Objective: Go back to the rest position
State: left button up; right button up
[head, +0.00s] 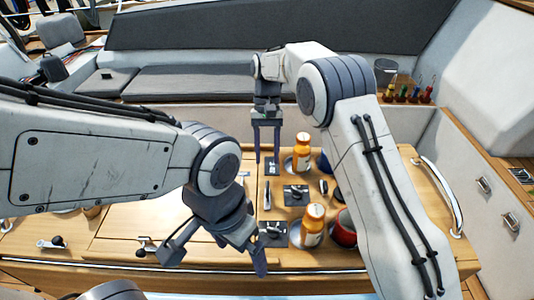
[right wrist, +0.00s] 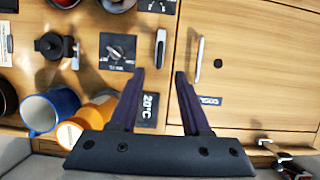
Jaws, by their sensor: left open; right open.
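My left gripper (head: 215,256) is the lower one in the head view. It is open and empty, its fingers spread wide above the front edge of the wooden table (head: 135,222). My right gripper (head: 266,152) is farther back, pointing down over the table, left of the rear orange bottle (head: 302,141). It is open with nothing between its fingers; the right wrist view shows its fingertips (right wrist: 159,74) apart above the wood. Both arms cover parts of the table in the head view.
A front orange bottle (head: 313,219) stands beside a red container (head: 344,230). A blue mug (right wrist: 52,108) shows in the right wrist view, near a black dial panel (right wrist: 117,52). Grey bench cushions (head: 190,81) lie behind. The table's left part looks mostly clear.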

jog(key=s+r+n+t, duration=0.2)
jog(key=s+r, duration=0.2)
jog(key=s, duration=0.6)
jog(key=s+r+n+t, duration=0.1)
jog(key=s+r+n, duration=0.25)
jog(key=s, duration=0.65)
jog(key=s+d+f+n, duration=0.1)
jog(key=s+d, duration=0.1)
jog(key=s, duration=0.3)
jog(key=s+d+f+t+y+b, duration=0.1)
jog(key=s+d, duration=0.2)
jog(key=s, duration=0.2)
jog(key=shift+f+n, duration=0.3)
jog(key=shift+n, duration=0.05)
jog(key=shift+s, duration=0.1)
